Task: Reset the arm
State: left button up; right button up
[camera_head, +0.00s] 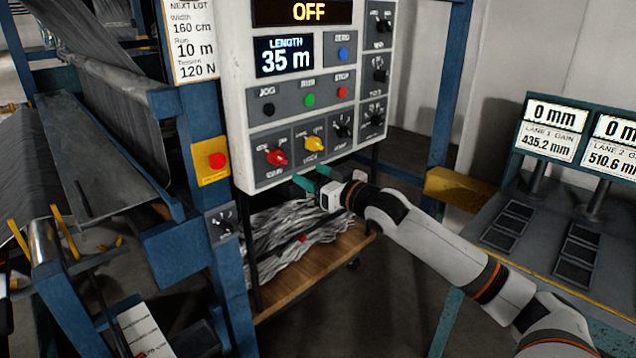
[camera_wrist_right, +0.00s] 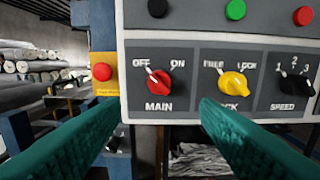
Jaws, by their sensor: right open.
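My right gripper (camera_head: 313,177) is open and empty, just in front of the lower edge of the grey control panel (camera_head: 235,60). In the right wrist view its two green fingers (camera_wrist_right: 160,112) stand apart, with the red MAIN knob (camera_wrist_right: 158,88) showing between them, its white mark towards OFF. The fingers look clear of the knob. The yellow knob (camera_wrist_right: 232,85) beside it has its mark towards FREE. The head view shows the red knob (camera_head: 277,157) and yellow knob (camera_head: 314,144) above the fingers. My left gripper is not in view.
The panel displays read OFF (camera_head: 309,12) and 35 m (camera_head: 285,57). A red button (camera_head: 217,160) sits on the blue post left of the panel. A wooden shelf (camera_head: 290,287) with grey strips is below. Counters reading 0 mm (camera_head: 553,113) stand at the right.

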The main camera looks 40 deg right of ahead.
jog(key=shift+s, duration=0.65)
jog(key=s+d+f+m+g+h, duration=0.1)
jog(key=s+d+f+g, duration=0.1)
jog(key=f, duration=1)
jog(key=s+d+f+m+g+h, duration=0.1)
jog(key=s+d+f+g+h, duration=0.1)
jog(key=f, duration=1)
jog(key=s+d+f+m+g+h, duration=0.1)
jog(key=d+f+g, duration=0.1)
jog(key=f, duration=1)
jog(key=s+a+f+n+g, duration=0.1)
jog(key=s+a+f+g, duration=0.15)
jog(key=s+f, duration=0.6)
jog(key=s+a+f+g, duration=0.2)
jog(key=s+a+f, duration=0.3)
jog(key=f, duration=0.7)
jog(key=s+a+f+n+g+y, duration=0.1)
jog(key=s+a+f, duration=0.4)
jog(key=s, duration=0.5)
jog(key=s+a+f+n+g+y, duration=0.1)
jog(key=s+a+f+g, duration=0.2)
jog(key=s+a+f, duration=0.3)
jog(key=s+a+f+n+g, duration=0.1)
jog(key=s+a+f, duration=0.4)
jog(key=s, duration=1)
jog(key=a+g, duration=0.1)
jog(key=a, duration=0.2)
jog(key=shift+f+n+y, duration=0.3)
jog(key=shift+f+y, duration=0.1)
